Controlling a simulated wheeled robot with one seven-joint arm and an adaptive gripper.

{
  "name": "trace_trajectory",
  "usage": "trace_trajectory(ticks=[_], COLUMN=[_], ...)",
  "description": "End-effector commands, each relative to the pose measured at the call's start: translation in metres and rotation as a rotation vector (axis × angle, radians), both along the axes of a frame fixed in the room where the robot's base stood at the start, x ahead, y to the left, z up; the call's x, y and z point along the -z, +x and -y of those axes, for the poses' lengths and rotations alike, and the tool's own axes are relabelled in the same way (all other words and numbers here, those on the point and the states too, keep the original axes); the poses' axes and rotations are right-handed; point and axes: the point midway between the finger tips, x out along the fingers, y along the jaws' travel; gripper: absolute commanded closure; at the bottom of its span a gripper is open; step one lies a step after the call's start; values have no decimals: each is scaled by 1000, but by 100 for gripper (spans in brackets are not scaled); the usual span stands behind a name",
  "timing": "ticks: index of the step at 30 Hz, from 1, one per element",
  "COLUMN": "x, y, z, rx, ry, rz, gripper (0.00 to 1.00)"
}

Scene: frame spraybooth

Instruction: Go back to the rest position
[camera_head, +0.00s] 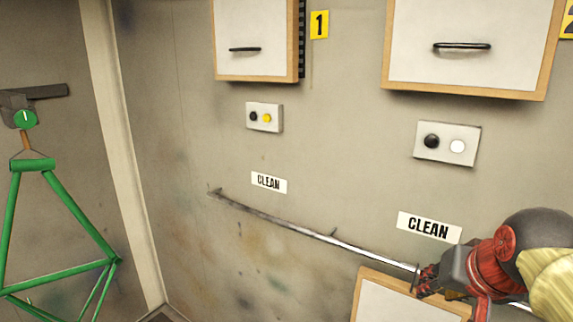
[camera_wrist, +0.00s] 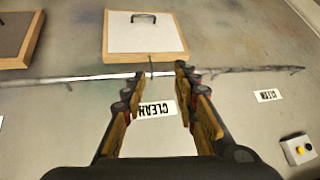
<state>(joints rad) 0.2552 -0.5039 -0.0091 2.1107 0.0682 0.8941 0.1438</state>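My gripper (camera_head: 426,279) is at the lower right of the head view, in front of the wall by a long thin metal rail (camera_head: 310,231). In the wrist view my gripper (camera_wrist: 158,74) is open. Its two fingers are well apart and I see nothing held between them. The rail (camera_wrist: 80,78) crosses the wrist view at the fingertips, with a short peg between them. I cannot tell whether the fingers touch the rail.
A green bicycle frame (camera_head: 62,222) hangs from a dark holder at left. Wood-edged panels with black handles (camera_head: 256,42) (camera_head: 470,50), button boxes (camera_head: 264,117) (camera_head: 446,144) and CLEAN labels (camera_head: 269,182) (camera_head: 429,227) are on the wall. A lower panel (camera_head: 405,303) is below the rail.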

Motion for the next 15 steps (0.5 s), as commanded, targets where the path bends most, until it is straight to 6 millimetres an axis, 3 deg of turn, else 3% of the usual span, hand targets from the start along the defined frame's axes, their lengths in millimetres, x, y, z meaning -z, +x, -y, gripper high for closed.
trace_trajectory(ticks=[1, 6, 12, 15], x=[44, 151, 256, 289], y=[-14, -59, -104, -116], z=[-9, -35, -60, -70], rx=[-50, -198, -295, -330], ry=[-24, -89, -111, -115], rz=[-35, -136, -203, -206], gripper=[71, 71, 71, 71])
